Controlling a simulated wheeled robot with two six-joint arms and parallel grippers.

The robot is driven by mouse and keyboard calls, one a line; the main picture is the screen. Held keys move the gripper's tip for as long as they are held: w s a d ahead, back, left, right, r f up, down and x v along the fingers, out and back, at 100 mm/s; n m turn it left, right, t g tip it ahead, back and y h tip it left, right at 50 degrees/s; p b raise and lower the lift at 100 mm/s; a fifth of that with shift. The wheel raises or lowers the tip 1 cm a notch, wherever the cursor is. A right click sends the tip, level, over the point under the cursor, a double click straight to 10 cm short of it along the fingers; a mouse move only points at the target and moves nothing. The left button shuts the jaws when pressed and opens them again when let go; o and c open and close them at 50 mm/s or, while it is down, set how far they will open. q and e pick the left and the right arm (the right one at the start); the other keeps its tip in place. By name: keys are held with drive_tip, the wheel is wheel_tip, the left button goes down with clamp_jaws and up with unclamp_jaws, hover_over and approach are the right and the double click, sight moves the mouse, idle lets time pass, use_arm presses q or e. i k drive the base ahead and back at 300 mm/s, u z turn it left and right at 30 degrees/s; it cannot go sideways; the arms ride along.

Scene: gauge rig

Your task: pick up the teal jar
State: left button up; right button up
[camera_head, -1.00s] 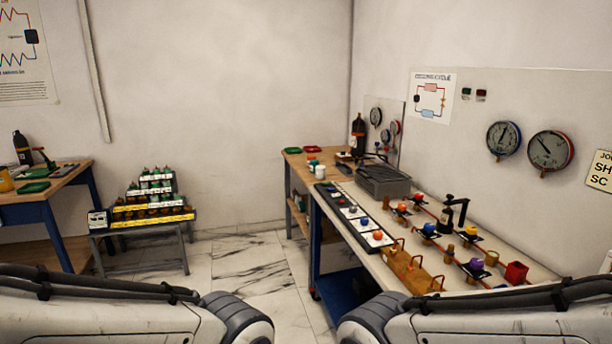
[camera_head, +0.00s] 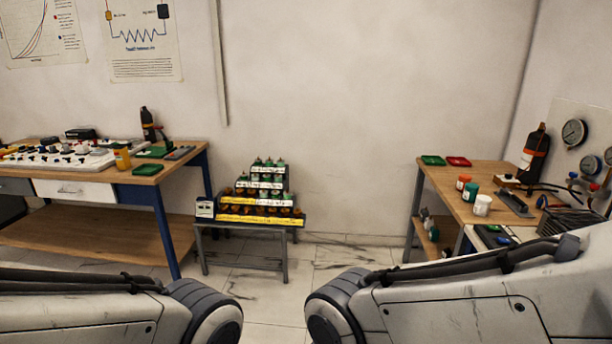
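A teal jar (camera_head: 471,191) stands upright on the wooden bench at the right. An orange-red jar (camera_head: 463,182) stands just behind it and a white jar (camera_head: 482,205) just in front of it to the right. The three are close together; whether they touch is too small to tell. Only my arm links show along the bottom edge. Both my grippers are out of view.
The wooden bench (camera_head: 442,178) also carries a green tray (camera_head: 433,160), a red tray (camera_head: 458,162) and a dark bottle (camera_head: 535,153). A stepped bottle rack (camera_head: 260,211) stands on a low table at centre. Another bench (camera_head: 100,225) is at left. Floor between is clear.

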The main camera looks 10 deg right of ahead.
sight(470, 190)
drive_tip(key=u, duration=0.2)
drive_tip(key=i, duration=2.1)
drive_tip(key=z, duration=0.7)
drive_tip(key=i, duration=1.85)
drive_tip(key=z, duration=1.3)
drive_tip(key=i, duration=0.3)
drive_tip(key=u, duration=0.05)
